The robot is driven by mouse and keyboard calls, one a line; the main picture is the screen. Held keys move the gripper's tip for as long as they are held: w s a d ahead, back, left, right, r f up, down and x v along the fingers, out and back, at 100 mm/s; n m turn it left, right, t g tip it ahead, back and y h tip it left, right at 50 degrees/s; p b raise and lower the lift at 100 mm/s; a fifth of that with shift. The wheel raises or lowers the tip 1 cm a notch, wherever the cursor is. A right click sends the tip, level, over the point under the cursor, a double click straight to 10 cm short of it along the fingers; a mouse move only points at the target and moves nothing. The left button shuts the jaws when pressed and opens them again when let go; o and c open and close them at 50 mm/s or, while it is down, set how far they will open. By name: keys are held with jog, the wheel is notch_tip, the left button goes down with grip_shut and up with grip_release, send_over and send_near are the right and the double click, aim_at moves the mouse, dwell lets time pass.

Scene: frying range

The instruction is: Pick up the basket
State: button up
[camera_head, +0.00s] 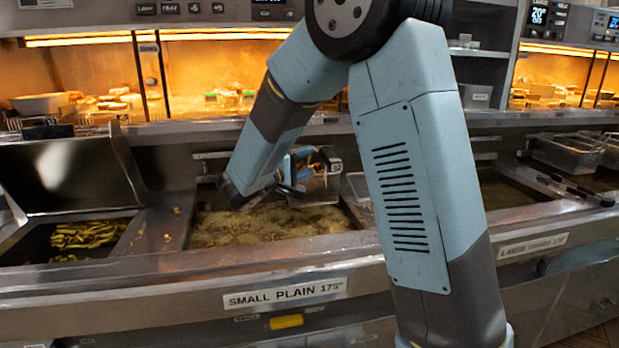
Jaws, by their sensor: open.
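A small metal basket (316,190) stands at the back right of the middle fryer vat, over the bubbling oil (262,226). My gripper (292,186) is just left of the basket, close against its upper part. The fingers are small and partly hidden by my wrist, but they look apart. Whether they touch the basket or its handle, I cannot tell. My arm reaches down from the top and its near link covers the right part of the vat.
A left vat holds fried pieces (85,236), with a raised metal lid (75,172) behind it. More baskets (565,152) sit at the right vat. A metal front edge with a "SMALL PLAIN 175°" label (285,294) runs before the vats. Lit heated shelves (210,75) stand behind.

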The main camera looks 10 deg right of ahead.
aim_at(320, 155)
jog(key=shift+r+x, duration=0.2)
jog(key=shift+x, duration=3.25)
jog(key=shift+s, duration=0.15)
jog(key=shift+c, duration=0.4)
grip_shut()
jog(key=shift+d, duration=0.1)
